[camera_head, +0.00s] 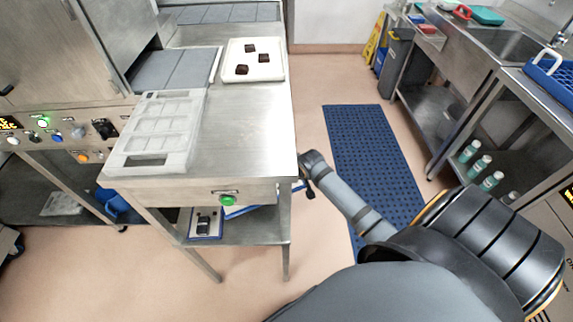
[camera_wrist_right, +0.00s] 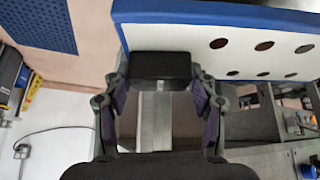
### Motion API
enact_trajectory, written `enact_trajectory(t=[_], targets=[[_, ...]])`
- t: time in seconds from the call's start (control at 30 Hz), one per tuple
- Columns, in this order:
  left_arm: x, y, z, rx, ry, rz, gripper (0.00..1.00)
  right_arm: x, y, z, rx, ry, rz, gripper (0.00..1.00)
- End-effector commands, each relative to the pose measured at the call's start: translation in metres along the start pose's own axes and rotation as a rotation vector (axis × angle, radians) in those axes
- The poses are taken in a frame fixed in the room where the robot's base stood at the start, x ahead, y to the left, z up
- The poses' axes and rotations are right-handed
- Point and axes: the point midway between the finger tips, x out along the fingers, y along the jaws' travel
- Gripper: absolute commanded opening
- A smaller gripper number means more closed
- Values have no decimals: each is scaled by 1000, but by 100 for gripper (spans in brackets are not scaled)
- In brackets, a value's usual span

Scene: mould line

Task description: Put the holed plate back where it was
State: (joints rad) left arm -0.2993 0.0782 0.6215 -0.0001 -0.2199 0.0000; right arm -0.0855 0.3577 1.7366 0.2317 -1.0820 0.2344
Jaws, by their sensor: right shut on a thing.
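The holed plate (camera_wrist_right: 270,57) is a white slab with several dark round holes and a blue edge. It lies across the upper right of the right wrist view, with a black block (camera_wrist_right: 160,66) at its near side. My right gripper (camera_wrist_right: 158,78) has its fingers on both sides of this block and is shut on it. In the head view my right gripper (camera_head: 308,172) is low beside the steel table's right edge, partly hidden. A blue strip (camera_head: 262,203) below the tabletop there seems to be the plate, mostly hidden by the table. My left gripper is in neither view.
The steel table (camera_head: 245,125) carries a clear mould (camera_head: 158,128) and a white tray (camera_head: 254,74) with dark pieces. Its lower shelf holds a small device (camera_head: 204,222). A blue mat (camera_head: 372,150) lies on the floor to the right, before the sink bench.

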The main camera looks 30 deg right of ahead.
Motion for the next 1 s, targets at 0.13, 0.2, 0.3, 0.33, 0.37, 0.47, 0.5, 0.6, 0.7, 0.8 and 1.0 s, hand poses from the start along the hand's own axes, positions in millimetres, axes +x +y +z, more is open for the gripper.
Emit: enact_trajectory(t=[0.13,0.2,0.3,0.33,0.37,0.47,0.5,0.6,0.7,0.8,1.0], targets=[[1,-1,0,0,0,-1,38,8,-7,3,1,1,0,7],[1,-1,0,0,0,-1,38,9,-7,3,1,2,1,7],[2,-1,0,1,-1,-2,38,16,-15,8,2,0,-3,7],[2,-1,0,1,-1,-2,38,21,-14,11,1,-2,0,7],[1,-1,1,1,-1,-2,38,25,-13,14,1,-2,0,7],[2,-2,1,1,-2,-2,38,36,-13,21,1,0,0,7],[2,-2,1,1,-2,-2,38,38,-13,22,0,1,0,7],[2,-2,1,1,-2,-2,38,39,-13,22,-1,3,0,7],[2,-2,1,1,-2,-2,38,39,-13,22,0,3,0,7],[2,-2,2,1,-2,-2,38,40,-13,24,0,2,0,7],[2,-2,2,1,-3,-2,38,43,-12,26,-1,0,1,71]])
